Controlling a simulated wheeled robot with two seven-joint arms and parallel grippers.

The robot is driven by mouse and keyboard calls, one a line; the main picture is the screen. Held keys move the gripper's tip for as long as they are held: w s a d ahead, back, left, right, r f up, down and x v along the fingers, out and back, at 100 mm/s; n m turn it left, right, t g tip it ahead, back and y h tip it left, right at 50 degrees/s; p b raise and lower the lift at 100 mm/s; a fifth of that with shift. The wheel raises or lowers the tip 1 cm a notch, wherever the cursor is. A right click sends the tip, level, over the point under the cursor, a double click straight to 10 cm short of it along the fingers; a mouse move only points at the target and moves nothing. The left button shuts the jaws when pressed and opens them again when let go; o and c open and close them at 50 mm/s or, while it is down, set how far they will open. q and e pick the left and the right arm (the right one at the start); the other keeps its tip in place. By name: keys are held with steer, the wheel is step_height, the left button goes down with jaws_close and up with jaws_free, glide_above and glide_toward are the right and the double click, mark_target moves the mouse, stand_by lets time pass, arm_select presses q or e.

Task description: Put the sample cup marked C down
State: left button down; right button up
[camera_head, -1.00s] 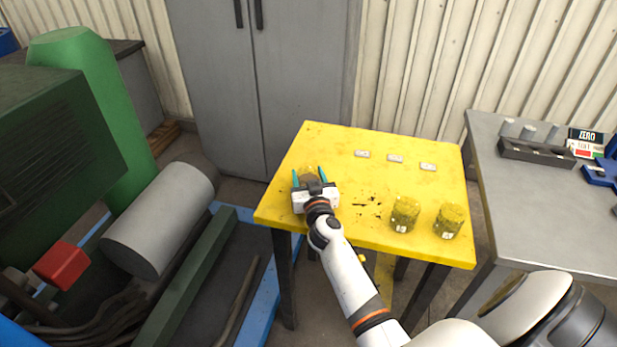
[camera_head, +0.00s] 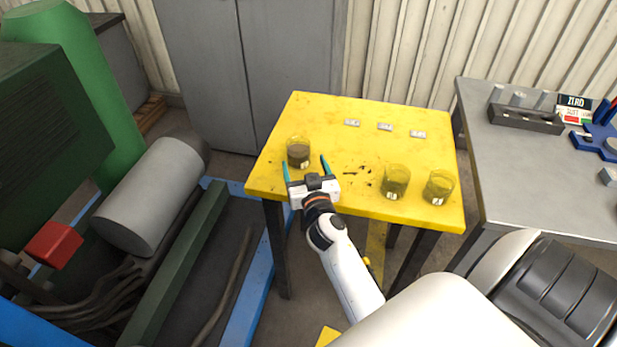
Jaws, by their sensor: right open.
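A clear sample cup with dark brown contents (camera_head: 298,152) stands upright on the left part of the yellow table (camera_head: 330,110). It has a small white label low on its side, whose letter is too small to read. My right gripper (camera_head: 306,169) is open and empty, just in front of this cup, with its teal fingers apart. The cup stands beyond the fingertips, a little to the left of the middle between them. Two more cups with yellowish contents, a middle one (camera_head: 396,182) and a right one (camera_head: 438,188), stand near the table's front edge. My left gripper is not in view.
Several small white tags, one of them at the left (camera_head: 352,123), lie along the back of the yellow table. Dark specks mark its middle. A grey bench (camera_head: 540,180) with a dark rack (camera_head: 525,119) stands at right; green machinery (camera_head: 60,110) fills the left.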

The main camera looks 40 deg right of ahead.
steer(key=shift+v, duration=1.95)
